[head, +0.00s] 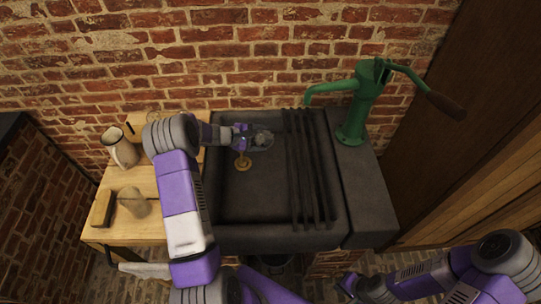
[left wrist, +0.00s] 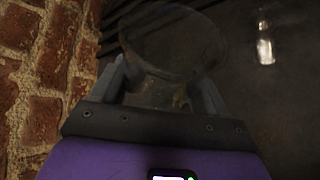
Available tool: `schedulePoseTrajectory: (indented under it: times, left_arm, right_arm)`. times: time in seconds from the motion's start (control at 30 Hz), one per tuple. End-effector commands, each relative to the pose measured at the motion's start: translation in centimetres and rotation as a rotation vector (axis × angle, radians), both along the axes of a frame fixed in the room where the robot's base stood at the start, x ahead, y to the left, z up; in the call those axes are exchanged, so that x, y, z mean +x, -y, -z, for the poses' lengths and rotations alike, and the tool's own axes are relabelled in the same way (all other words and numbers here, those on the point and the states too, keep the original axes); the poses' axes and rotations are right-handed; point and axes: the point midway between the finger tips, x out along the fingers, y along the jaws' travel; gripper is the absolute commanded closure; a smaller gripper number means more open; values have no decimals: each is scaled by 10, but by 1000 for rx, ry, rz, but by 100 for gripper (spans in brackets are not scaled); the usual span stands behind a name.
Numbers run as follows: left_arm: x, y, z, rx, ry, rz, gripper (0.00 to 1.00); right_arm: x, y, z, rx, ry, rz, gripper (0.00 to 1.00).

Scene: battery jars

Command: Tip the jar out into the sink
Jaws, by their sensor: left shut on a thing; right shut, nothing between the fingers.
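A clear glass jar (head: 262,138) is in my left gripper (head: 246,137), over the left back part of the dark stone sink (head: 262,203). The gripper is shut on the jar. In the left wrist view the jar (left wrist: 175,45) shows as a dark see-through round shape between the two fingers of the left gripper (left wrist: 165,85). Its exact tilt and whatever is inside it are hard to make out. My right gripper (head: 350,287) is shut and empty, low in front of the sink.
A brass drain piece (head: 243,164) stands in the sink below the jar. Dark bars (head: 307,165) cross the sink's right part. A green hand pump (head: 360,105) stands at right. A wooden counter (head: 165,183) at left holds a pitcher (head: 122,150). A brick wall rises behind.

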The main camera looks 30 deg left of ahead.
Motion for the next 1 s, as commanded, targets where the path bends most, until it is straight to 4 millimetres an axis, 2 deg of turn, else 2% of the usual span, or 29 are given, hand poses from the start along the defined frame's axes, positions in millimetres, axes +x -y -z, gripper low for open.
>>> schedulePoseTrajectory:
  times: [0.03,0.23,0.5,0.73,1.0]
  left_arm:
    - [0,0,-5,-25,-18,0,64]
    - [1,-1,9,-141,-103,1,64]
    - [7,-10,3,-271,-198,1,64]
    - [13,-17,-2,-386,-281,1,64]
    - [17,-23,10,-530,-384,1,64]
  right_arm:
    - [0,0,-10,0,0,0,100]
    - [0,0,-13,0,0,0,100]
    - [0,0,-18,0,0,0,100]
    - [0,0,-12,0,0,0,100]
    - [0,0,16,0,0,0,100]
